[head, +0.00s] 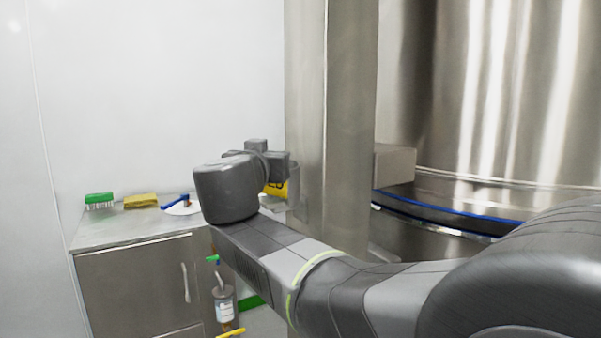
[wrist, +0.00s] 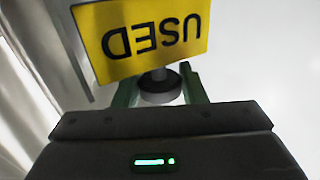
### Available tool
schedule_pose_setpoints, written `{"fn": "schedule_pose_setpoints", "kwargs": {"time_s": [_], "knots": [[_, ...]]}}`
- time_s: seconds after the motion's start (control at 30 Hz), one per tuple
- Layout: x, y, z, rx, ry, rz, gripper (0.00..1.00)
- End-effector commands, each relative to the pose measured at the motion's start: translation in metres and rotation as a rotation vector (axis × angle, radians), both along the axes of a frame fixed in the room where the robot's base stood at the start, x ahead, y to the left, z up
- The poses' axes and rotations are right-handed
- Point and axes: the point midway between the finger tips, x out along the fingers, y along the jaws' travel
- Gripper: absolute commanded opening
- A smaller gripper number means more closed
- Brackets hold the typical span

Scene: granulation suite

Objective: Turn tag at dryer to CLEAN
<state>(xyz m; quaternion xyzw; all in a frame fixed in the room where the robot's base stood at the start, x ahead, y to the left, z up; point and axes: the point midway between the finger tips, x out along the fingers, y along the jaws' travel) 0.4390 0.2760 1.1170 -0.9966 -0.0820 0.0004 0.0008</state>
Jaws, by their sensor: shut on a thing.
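The tag (wrist: 140,38) is a yellow plate with black letters reading USED, upside down in the wrist view. In the head view a small yellow part of the tag (head: 276,189) shows behind my wrist, beside the steel column. My gripper (wrist: 160,88) has its two green fingers on either side of a dark round knob (wrist: 160,86) just below the plate, and is shut on it. In the head view my wrist hides the fingers and most of the tag.
A steel cabinet (head: 140,285) at left carries a green brush (head: 99,199), a yellow sponge (head: 141,200) and a white dish (head: 182,208) with a blue-handled tool. A bottle (head: 224,302) stands beside it. A steel column (head: 345,120) and large steel vessel (head: 500,90) are at right.

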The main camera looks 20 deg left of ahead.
Motion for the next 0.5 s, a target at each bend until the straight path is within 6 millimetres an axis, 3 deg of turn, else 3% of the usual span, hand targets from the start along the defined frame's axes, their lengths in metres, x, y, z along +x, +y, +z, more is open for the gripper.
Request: {"fn": "schedule_pose_setpoints", "kwargs": {"time_s": [0.37, 0.4, 0.5], "knots": [[-0.0001, 0.0001, -0.0011, -0.003, 0.0, 0.014, 0.15], [-0.0001, 0.0001, -0.0011, -0.003, 0.0, 0.014, 0.4], [-0.0002, 0.0001, -0.0009, -0.003, 0.0, 0.014, 0.58]]}}
